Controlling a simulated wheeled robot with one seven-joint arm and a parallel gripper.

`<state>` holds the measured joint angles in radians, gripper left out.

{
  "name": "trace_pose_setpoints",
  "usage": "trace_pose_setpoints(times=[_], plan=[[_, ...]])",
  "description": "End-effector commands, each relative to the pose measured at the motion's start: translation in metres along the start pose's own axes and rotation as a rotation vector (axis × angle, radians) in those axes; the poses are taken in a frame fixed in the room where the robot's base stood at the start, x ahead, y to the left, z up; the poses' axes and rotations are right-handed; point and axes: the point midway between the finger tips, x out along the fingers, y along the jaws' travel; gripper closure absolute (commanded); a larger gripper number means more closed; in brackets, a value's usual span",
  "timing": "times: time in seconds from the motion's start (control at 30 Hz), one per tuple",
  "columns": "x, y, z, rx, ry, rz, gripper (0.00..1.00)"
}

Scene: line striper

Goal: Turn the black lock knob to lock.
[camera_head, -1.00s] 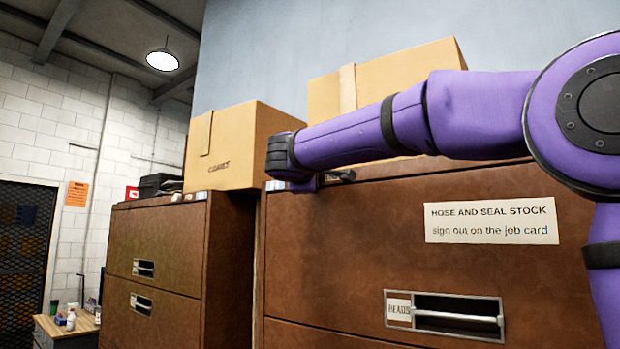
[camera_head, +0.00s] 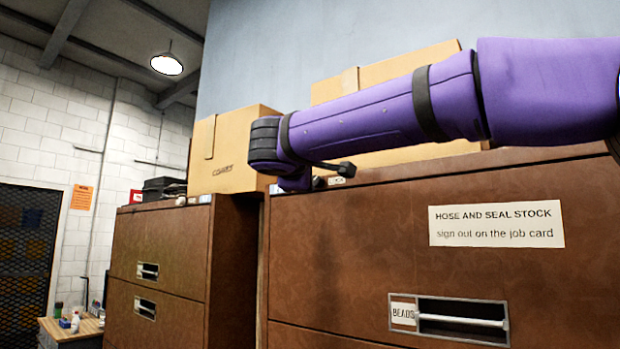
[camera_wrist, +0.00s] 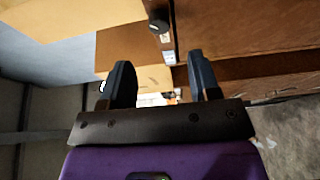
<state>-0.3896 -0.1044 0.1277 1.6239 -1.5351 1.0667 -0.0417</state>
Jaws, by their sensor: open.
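The black lock knob (camera_wrist: 157,25) shows in the wrist view, near the top middle, on brown cabinet metal with small pale labels beside it. My gripper (camera_wrist: 159,62) is open; its two dark fingers stand well apart with nothing held between them. The knob appears past the fingertips, above the gap between them, and not touched. I cannot tell which way the knob is turned. In the head view my purple arm crosses the top of the near brown cabinet (camera_head: 340,245), and the gripper's fingers are hidden there.
Cardboard boxes stand on the near cabinet (camera_head: 400,68) and on the left cabinet (camera_head: 225,165), close behind my arm. The left cabinet (camera_head: 170,240) stands beside the near one. A wooden workbench (camera_head: 85,325) is at the lower left. Space in front of the drawers looks clear.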

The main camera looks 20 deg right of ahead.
Motion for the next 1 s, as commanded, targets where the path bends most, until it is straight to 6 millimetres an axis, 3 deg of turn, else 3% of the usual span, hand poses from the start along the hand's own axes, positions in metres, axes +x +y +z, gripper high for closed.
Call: trace_pose_setpoints(times=[0.23, 0.8, 0.9, 1.0], plan=[[-0.021, 0.000, 0.000, 0.001, -0.001, 0.000, 0.44], [-0.022, 0.000, 0.001, 0.001, -0.002, -0.002, 0.44], [-0.022, -0.007, 0.010, 0.011, -0.010, -0.029, 0.44], [-0.021, -0.030, 0.036, 0.044, -0.033, -0.114, 0.44]])
